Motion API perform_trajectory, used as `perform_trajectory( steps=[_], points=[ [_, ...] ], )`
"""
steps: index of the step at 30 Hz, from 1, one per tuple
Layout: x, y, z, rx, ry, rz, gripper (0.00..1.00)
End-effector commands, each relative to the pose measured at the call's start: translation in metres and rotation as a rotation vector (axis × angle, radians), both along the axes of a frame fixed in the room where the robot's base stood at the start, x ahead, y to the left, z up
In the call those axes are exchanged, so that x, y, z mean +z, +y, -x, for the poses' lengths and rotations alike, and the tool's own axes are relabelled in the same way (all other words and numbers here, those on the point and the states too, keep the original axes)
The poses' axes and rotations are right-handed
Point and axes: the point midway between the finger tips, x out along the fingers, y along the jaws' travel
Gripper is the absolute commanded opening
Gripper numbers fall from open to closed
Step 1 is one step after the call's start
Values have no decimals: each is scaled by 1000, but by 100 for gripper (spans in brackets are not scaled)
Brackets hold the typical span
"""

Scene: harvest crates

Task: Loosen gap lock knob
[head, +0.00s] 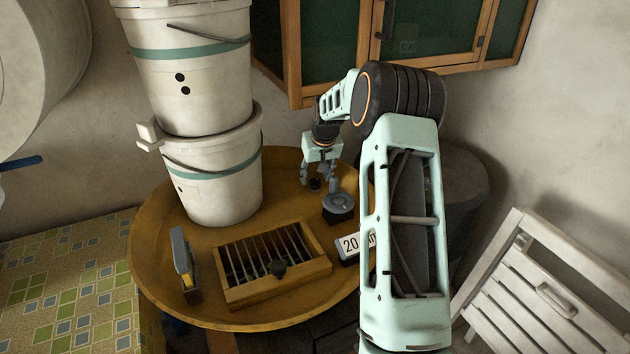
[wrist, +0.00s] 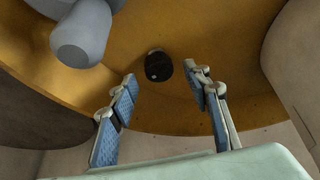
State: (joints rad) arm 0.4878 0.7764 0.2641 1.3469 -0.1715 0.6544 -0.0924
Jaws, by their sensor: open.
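A wooden frame (head: 295,285) with a row of metal bars stands at the front of the round ochre tray. A dark round knob (head: 278,269) sits at its front side; it looks like the gap lock knob. My gripper (head: 316,180) is open and points down at the back of the tray, well away from the frame. In the wrist view my gripper (wrist: 162,84) shows two spread, empty fingers. A small black piece (wrist: 158,66) lies on the tray beyond the fingertips; it also shows in the head view (head: 314,185). The frame is not in the wrist view.
A grey device (head: 338,203) on a dark base stands beside my gripper. A white "20" sign (head: 350,245) stands right of the frame, partly behind my arm. Stacked white buckets (head: 215,185) stand at the left, and a grey-yellow upright piece (head: 183,262) left of the frame.

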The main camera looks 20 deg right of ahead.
Motion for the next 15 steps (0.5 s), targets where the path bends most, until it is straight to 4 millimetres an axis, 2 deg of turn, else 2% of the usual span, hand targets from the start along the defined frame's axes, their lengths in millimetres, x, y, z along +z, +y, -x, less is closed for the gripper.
perform_trajectory(
  steps=[1,7,15],
  points=[
    [13,0,3,0,-4,3,44],
    [49,1,19,-1,-3,2,44],
    [77,4,32,1,0,0,44]
  ],
)
